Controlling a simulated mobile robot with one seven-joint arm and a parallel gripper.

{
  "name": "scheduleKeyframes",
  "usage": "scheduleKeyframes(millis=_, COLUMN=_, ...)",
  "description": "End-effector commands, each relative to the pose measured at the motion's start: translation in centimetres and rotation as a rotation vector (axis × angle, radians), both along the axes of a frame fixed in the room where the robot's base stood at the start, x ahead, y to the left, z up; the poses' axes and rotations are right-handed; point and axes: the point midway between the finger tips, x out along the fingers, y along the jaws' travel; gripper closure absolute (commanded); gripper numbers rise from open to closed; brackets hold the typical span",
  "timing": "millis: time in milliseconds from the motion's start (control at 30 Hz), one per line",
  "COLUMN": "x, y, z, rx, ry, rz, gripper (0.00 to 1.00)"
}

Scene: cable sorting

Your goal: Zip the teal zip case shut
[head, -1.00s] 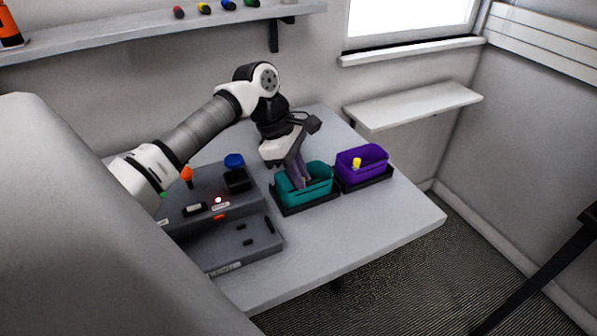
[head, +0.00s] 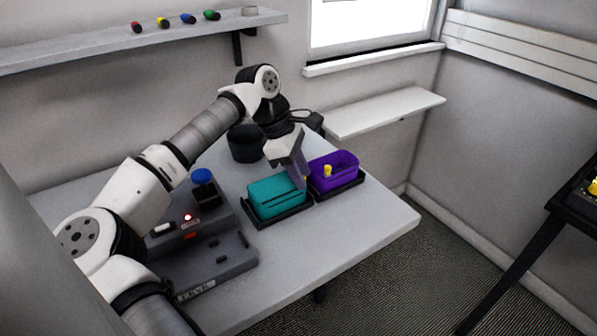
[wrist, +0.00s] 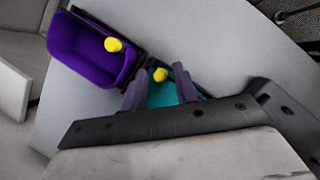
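The teal zip case (head: 276,199) sits in a black tray on the table. Its top now looks flat and covered, with a dark line running along it. My gripper (head: 303,184) is at the case's right end, beside the purple case. In the wrist view my gripper (wrist: 160,90) has its two fingers apart, with part of the teal case (wrist: 160,96) showing between them. A yellow zip pull (wrist: 160,75) lies just past the fingertips, between their lines, and no finger visibly grips it. My gripper hides much of the teal case in the wrist view.
An open purple case (head: 340,178) with a yellow pull (head: 327,170) stands close to the right in its own tray. A grey stepped station (head: 205,262) with a blue knob (head: 201,176) is to the left. The table's front right is clear.

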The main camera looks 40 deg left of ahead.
Motion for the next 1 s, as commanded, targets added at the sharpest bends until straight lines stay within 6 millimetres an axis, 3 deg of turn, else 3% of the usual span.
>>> scheduleKeyframes(millis=333, x=0.0, y=0.1, z=0.1, rx=0.0, ry=0.0, rz=0.0, gripper=0.64)
scheduleKeyframes(millis=467, x=-0.2, y=0.5, z=1.1, rx=0.002, ry=-0.001, rz=0.002, gripper=0.64)
scheduleKeyframes(millis=1000, x=-1.7, y=4.3, z=11.3, rx=0.001, ry=-0.002, rz=0.001, gripper=0.64)
